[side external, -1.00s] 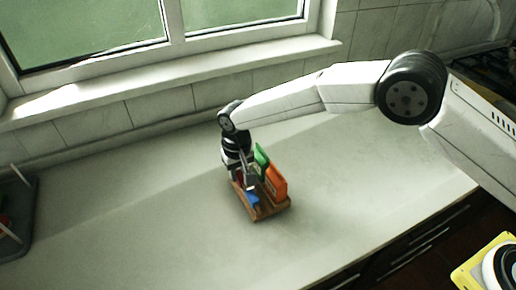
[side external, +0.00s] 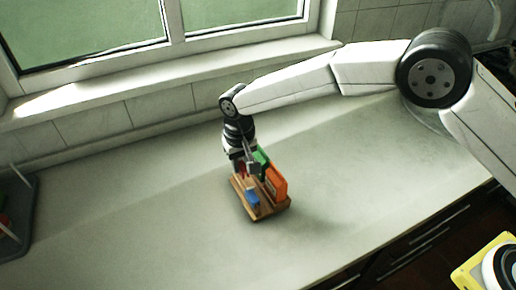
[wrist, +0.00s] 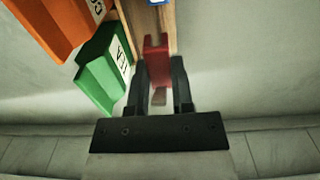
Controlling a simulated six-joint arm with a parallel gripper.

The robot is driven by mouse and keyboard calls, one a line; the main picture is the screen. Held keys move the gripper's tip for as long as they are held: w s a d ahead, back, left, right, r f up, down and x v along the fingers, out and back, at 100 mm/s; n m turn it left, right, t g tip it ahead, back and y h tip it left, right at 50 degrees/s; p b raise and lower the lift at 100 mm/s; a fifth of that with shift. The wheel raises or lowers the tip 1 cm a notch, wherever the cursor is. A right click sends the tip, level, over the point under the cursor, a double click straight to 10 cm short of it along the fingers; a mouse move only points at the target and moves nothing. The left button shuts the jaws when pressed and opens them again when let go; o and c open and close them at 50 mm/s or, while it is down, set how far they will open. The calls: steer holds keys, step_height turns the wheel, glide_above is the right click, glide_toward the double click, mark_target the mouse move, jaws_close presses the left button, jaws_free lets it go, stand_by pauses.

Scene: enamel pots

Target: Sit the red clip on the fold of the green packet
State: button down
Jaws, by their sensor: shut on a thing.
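The red clip (wrist: 155,54) is between the two fingers of my gripper (wrist: 160,82) in the wrist view. The fingers are shut on it. In the side view the red clip (side external: 240,167) shows small beside my gripper (side external: 248,168), over the far left end of a wooden rack. The green packet (wrist: 104,68), lettered on a white label, stands left of the clip in the wrist view, apart from it. In the side view the green packet (side external: 262,160) is just right of my gripper, partly hidden by it. I cannot tell the clip's exact height above the rack.
An orange packet (side external: 277,184) stands beside the green one on the wooden rack (side external: 271,212). A blue item (side external: 252,198) sits at the rack's front left. A grey tray (side external: 22,225) is at far left. The counter (side external: 130,230) around the rack is clear.

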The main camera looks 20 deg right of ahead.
steer(key=s+d+r, duration=0.5)
steer(key=s+r, duration=0.3)
steer(key=s, duration=0.3)
steer(key=shift+s+d+r, duration=0.3)
steer(key=shift+s+r, duration=0.05)
steer(key=shift+w, duration=0.1)
stand_by(0.4)
steer(key=shift+w+d+r, duration=0.1)
steer(key=shift+w, duration=3.15)
steer(key=shift+w+d+r, duration=0.1)
steer(key=shift+w, duration=3.15)
steer(key=shift+f, duration=0.25)
steer(key=shift+f, duration=1.95)
steer(key=shift+f, duration=1.3)
